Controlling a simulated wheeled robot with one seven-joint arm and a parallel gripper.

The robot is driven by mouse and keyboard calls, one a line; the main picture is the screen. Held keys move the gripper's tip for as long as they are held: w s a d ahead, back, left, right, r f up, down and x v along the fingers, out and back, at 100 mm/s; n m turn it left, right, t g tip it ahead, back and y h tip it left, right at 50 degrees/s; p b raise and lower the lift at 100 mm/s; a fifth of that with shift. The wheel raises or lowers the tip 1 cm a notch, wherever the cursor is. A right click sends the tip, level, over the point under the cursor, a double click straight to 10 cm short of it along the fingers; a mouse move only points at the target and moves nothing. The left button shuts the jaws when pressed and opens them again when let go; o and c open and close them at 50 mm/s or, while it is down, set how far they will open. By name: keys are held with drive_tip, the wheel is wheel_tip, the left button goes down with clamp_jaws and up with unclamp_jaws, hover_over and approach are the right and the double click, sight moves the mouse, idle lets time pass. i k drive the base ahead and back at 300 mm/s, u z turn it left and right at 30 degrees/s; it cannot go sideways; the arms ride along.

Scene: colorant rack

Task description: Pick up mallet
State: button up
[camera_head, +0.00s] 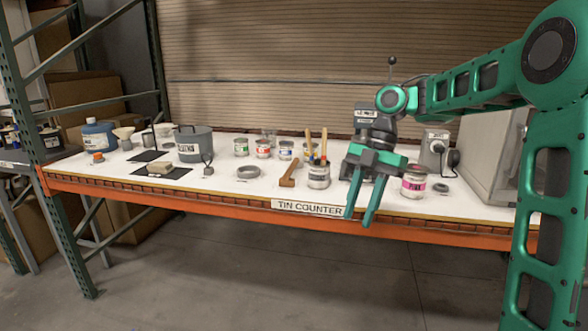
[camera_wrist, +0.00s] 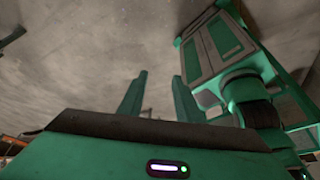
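A wooden mallet (camera_head: 288,181) lies on the white counter top, left of a tin with brushes standing in it. My gripper (camera_head: 359,218) is to the right of the mallet, in front of the counter's front edge, with its fingers pointing down. The two green fingers are apart with nothing between them. They also show apart in the wrist view (camera_wrist: 159,76), where the mallet is not seen.
The brush tin (camera_head: 318,176) stands between the mallet and my gripper. A grey ring (camera_head: 248,172) lies left of the mallet, and several tins stand behind. A pink-labelled tin (camera_head: 413,183) is right of my gripper. The counter (camera_head: 225,181) has bare room near the mallet.

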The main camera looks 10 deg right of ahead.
sight(298, 153)
drive_tip(key=u, duration=0.45)
drive_tip(key=i, duration=2)
drive_tip(key=z, duration=0.6)
drive_tip(key=i, duration=0.35)
drive_tip(key=z, duration=0.3)
